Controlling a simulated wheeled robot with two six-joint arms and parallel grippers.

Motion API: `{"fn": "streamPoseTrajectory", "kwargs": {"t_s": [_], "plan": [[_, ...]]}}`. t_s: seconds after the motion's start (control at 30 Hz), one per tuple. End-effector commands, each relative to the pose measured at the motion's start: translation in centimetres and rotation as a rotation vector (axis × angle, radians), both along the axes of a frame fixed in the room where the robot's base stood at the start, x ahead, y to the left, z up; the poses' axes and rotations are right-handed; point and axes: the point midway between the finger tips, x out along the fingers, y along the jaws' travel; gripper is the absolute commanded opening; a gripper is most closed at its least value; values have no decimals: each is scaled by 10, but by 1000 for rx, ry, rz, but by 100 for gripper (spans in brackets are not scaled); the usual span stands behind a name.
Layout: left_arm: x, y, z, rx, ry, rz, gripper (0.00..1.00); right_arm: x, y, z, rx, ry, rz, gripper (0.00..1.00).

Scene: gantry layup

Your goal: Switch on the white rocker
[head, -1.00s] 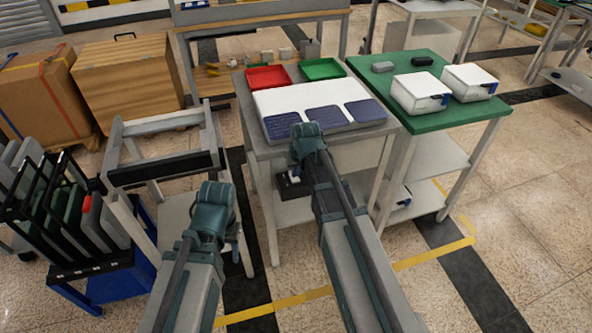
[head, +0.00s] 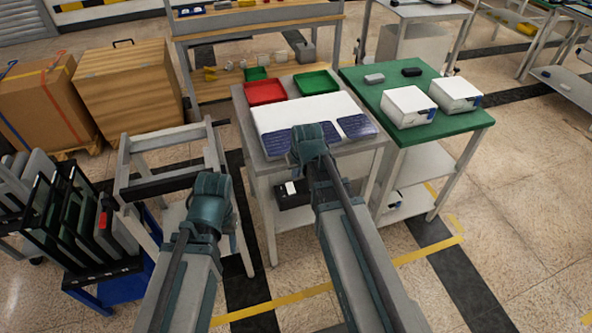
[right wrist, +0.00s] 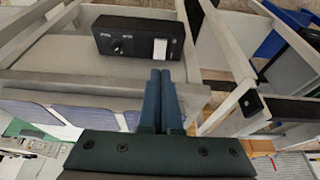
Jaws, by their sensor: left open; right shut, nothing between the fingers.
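The white rocker (right wrist: 160,49) is on the face of a black control box (right wrist: 125,50), right of a round knob (right wrist: 116,47), in the right wrist view. Its on or off position cannot be told. In the head view the black box (head: 294,198) sits under the grey table's top, with the rocker as a small white patch (head: 290,187). My right gripper (right wrist: 163,72) is shut and empty, its tips just below the rocker in the right wrist picture; contact cannot be told. My left gripper (head: 212,182) is left of the table, its fingers hidden.
The grey table carries a white board (head: 300,112), dark blue panels (head: 318,132), a red tray (head: 265,92) and a green tray (head: 316,83). A green-topped table (head: 452,128) with white boxes stands right. A metal frame stand (head: 165,135) and a panel rack (head: 85,225) stand left.

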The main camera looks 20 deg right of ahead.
Motion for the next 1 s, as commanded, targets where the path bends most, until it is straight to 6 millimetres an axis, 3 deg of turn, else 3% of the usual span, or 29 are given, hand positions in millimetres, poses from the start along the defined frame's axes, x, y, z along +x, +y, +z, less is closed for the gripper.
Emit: {"fn": "streamPoseTrajectory", "kwargs": {"t_s": [0.67,1.0], "plan": [[0,0,-3,0,0,0,50,11,-8,1,2,-47,-1,0],[0,0,-26,0,0,0,50,20,-7,-22,2,-47,-1,0]]}}
